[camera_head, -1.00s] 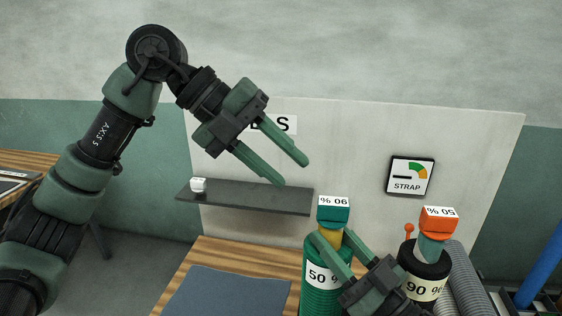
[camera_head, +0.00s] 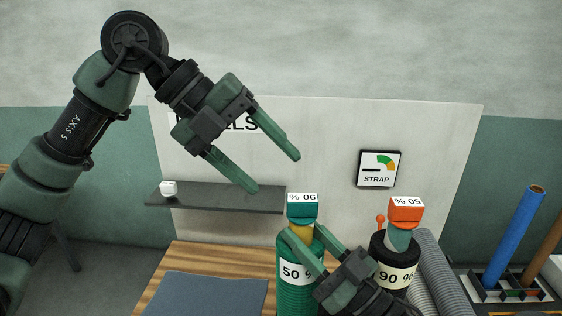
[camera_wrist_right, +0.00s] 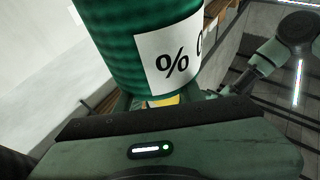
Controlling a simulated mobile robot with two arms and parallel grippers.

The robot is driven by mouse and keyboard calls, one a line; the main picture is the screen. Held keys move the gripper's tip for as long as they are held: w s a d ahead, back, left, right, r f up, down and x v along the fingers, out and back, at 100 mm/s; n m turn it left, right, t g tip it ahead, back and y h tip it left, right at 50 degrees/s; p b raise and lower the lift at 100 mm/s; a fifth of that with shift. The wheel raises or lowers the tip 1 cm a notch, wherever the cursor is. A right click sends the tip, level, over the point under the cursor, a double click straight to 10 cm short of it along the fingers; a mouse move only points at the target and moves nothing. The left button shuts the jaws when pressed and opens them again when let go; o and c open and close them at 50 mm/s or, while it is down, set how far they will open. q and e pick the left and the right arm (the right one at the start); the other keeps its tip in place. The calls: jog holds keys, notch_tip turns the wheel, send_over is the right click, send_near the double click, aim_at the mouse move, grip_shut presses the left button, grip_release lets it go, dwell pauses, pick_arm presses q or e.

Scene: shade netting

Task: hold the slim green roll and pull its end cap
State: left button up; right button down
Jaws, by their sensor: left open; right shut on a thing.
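The slim green roll (camera_head: 290,292) stands upright with a white "50 %" label. A yellow neck (camera_head: 302,231) rises from its top, and a teal end cap (camera_head: 303,212) with an upside-down "90 %" label sits above it. My right gripper (camera_head: 303,234) is shut on the yellow neck, just below the cap. In the right wrist view the ribbed green roll (camera_wrist_right: 120,45) fills the top, and a bit of yellow shows between the fingers; the fingertips are mostly hidden. My left gripper (camera_head: 277,172) is open and empty, above and left of the cap, in front of the wall panel.
A black roll (camera_head: 396,254) with an orange cap (camera_head: 406,215) stands close on the right, beside grey ribbed tubes (camera_head: 440,275). A dark shelf (camera_head: 230,199) holds a small white object (camera_head: 168,189). A blue mat (camera_head: 212,295) lies on the wooden table. A rack (camera_head: 505,287) holds a blue tube (camera_head: 514,235).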

aim_at(304, 199)
pick_arm(q)
jog(key=s+d+m+t+y, duration=0.1)
jog(key=s+d+y, duration=0.1)
jog(key=d+y, duration=0.4)
jog(key=shift+w+d+f+t+y, duration=0.1)
jog(key=shift+w+f+t+y, duration=0.4)
jog(key=shift+f, duration=0.8)
jog(key=shift+w+f+t+y, duration=0.15)
jog(key=shift+w+f+y, duration=0.15)
jog(key=shift+w+f, duration=0.75)
jog(key=shift+w+d+f+t+y, duration=0.1)
jog(key=shift+w+f+t+y, duration=0.25)
jog(key=shift+f, duration=1.2)
grip_shut()
